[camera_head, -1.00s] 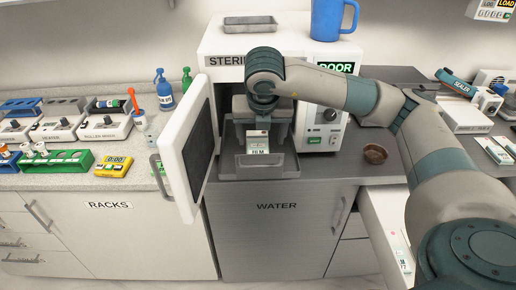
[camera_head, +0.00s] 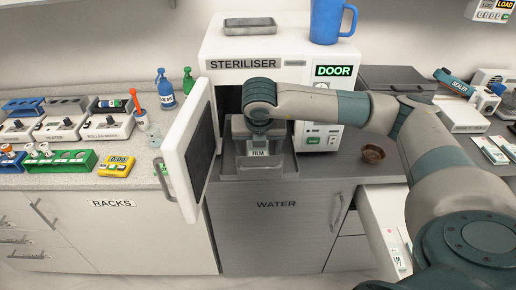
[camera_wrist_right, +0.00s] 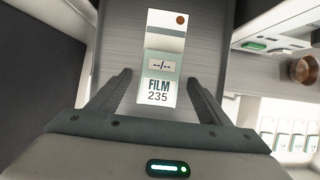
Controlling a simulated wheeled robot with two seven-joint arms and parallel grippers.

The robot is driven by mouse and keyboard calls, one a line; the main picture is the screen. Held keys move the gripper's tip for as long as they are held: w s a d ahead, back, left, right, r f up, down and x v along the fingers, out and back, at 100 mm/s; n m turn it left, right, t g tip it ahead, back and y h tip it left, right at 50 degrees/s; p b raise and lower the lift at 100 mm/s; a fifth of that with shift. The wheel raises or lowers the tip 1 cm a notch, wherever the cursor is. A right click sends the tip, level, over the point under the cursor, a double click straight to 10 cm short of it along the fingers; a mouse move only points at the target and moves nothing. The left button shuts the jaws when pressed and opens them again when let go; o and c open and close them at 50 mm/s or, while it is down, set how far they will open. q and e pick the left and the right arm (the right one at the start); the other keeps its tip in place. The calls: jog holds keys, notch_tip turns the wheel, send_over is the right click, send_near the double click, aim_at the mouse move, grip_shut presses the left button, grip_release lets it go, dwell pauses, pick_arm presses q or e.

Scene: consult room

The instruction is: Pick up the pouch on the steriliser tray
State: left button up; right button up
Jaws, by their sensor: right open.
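The pouch (camera_wrist_right: 161,62), a white and pale green packet marked FILM 235 with a brown dot, lies on the grey steriliser tray (camera_wrist_right: 115,45). In the head view the pouch (camera_head: 258,152) shows only in part below my right wrist, and the tray (camera_head: 283,167) sticks out of the open steriliser (camera_head: 225,48). My right gripper (camera_wrist_right: 160,78) is open, with its fingers on either side of the pouch's lower end and a gap on each side. Whether the fingertips reach down to the tray is unclear. My left gripper is not in view.
The steriliser door (camera_head: 188,150) stands open at the left of the tray. A brown bowl (camera_head: 373,153) sits on the counter to the right. A blue mug (camera_head: 326,20) and a metal dish (camera_head: 249,25) stand on top of the steriliser.

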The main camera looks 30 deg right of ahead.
dwell(0.4)
jog(key=c, duration=1)
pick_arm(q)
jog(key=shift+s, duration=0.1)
pick_arm(e)
jog(key=shift+c, duration=0.2)
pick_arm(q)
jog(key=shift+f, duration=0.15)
pick_arm(e)
jog(key=shift+r, duration=0.1)
